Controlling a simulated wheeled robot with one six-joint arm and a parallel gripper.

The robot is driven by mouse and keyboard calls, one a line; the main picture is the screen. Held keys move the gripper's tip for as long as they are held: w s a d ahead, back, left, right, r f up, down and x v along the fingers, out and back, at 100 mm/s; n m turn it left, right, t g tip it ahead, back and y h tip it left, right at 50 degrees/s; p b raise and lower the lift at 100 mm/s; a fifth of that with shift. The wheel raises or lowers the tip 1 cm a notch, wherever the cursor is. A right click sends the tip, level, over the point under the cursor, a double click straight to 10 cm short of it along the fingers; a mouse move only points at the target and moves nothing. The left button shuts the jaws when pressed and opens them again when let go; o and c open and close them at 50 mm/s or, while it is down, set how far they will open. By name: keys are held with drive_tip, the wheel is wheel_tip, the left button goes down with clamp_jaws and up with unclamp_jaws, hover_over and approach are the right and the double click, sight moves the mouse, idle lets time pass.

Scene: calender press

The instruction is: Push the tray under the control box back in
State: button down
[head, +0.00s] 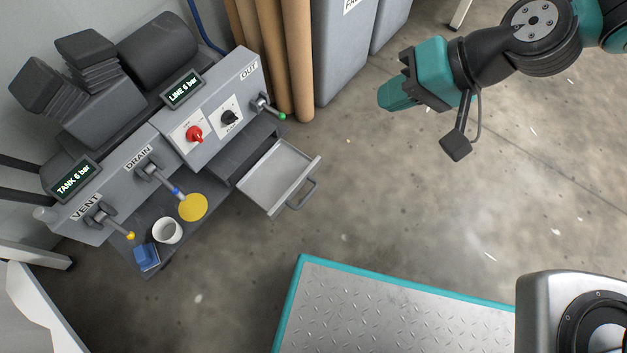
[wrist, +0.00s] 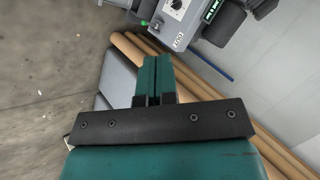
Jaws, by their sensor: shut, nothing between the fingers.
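The tray (head: 273,180) is a shallow grey drawer with a bar handle (head: 301,194) at its front. It sticks out from under the right part of the grey control box (head: 210,115). My gripper (head: 382,96) is teal and stands in the air to the right of the tray, apart from it, near the grey bins. In the wrist view my gripper (wrist: 155,62) has its two fingers together with nothing between them. The control box shows at the top of the wrist view (wrist: 185,28). The tray is not clearly visible there.
Brown tubes (head: 272,60) and a grey bin (head: 340,60) stand behind the tray. A white cup (head: 167,230), a yellow disc (head: 193,207) and a blue object (head: 146,257) are at the box's front left. Concrete floor (head: 370,205) is free before the tray.

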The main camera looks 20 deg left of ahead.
drive_tip(key=a+f+m+t+y+b, duration=0.1)
drive_tip(key=a+f+m+b, duration=0.25)
drive_tip(key=f, duration=1.45)
drive_tip(key=m+t+b, duration=0.3)
drive_tip(key=m+b, duration=0.2)
drive_tip(key=b, duration=0.3)
approach(306, 176)
drive_tip(key=shift+h, duration=0.4)
drive_tip(key=f, duration=0.3)
drive_tip(key=a+f, duration=0.1)
drive_tip(key=f, duration=0.1)
drive_tip(key=shift+w+a, duration=0.15)
drive_tip(key=shift+w, duration=0.15)
drive_tip(key=shift+w+a+b, duration=0.25)
drive_tip(key=shift+a+b, duration=0.1)
drive_tip(key=shift+a, duration=0.2)
drive_tip(key=shift+w+a+b, duration=0.25)
drive_tip(key=shift+a+b, duration=0.05)
drive_tip(key=shift+a, duration=0.3)
drive_tip(key=shift+w+a, duration=0.15)
drive_tip(key=shift+a, duration=0.2)
drive_tip(key=shift+w+a+r+b, duration=0.15)
drive_tip(key=shift+a+r+b, duration=0.1)
drive_tip(key=shift+a+b, duration=0.1)
